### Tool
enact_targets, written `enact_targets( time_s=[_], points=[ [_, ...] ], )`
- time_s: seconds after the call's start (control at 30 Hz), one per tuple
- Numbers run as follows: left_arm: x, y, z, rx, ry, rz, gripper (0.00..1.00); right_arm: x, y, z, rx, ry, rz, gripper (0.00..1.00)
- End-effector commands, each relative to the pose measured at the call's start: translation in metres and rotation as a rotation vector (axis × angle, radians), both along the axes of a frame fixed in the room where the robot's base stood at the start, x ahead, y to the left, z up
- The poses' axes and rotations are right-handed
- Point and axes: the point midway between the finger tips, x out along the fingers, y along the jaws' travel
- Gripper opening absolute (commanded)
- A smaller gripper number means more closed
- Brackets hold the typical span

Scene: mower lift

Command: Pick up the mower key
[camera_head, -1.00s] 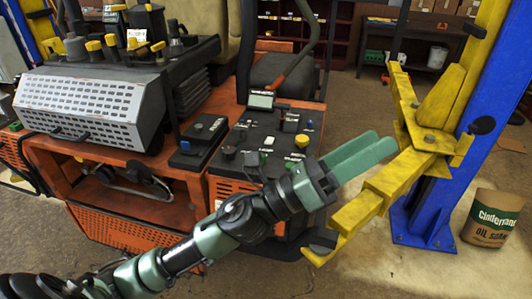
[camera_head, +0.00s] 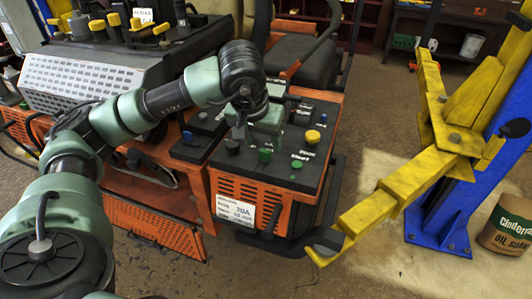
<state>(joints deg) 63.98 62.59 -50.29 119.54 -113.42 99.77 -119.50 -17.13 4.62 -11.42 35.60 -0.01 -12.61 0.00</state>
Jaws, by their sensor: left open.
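My left gripper (camera_head: 266,122) is over the far left part of the mower's control panel (camera_head: 285,172), pointing down and away from me. It is open, and its green fingers are largely hidden behind its own wrist. I cannot make out a mower key for certain; the far part of the panel is covered by my wrist. My right gripper is not in view.
A yellow lift arm (camera_head: 400,185) on a blue post (camera_head: 440,220) stands to the right of the panel. The mower's black seat (camera_head: 297,52) is behind the panel. Yellow-capped levers (camera_head: 115,20) are at the upper left. An oil sorbent bag (camera_head: 508,225) is at the right edge.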

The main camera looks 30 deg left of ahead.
Motion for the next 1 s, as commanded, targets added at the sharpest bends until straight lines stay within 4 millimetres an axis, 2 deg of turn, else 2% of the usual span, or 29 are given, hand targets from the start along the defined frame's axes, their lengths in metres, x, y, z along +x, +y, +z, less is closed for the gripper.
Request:
enact_targets(
  time_s=[0.27,0.4,0.67,0.7,0.9,1.0],
  points=[
    [0.012,0.01,-0.031,-0.002,0.007,0.001,0.56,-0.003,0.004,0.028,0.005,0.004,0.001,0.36],
    [0.018,0.01,-0.049,-0.005,0.004,-0.001,0.56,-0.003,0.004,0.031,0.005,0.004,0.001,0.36],
    [0.021,0.01,-0.054,-0.005,0.0,-0.001,0.56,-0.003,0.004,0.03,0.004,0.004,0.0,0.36],
    [0.021,0.01,-0.054,-0.005,0.0,-0.001,0.54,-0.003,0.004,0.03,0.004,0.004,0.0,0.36],
    [0.02,0.009,-0.054,-0.006,0.0,-0.001,0.0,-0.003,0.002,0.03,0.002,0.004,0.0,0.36],
    [0.021,0.009,-0.054,-0.006,0.0,-0.001,0.0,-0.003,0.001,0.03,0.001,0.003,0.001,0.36]
  ],
)
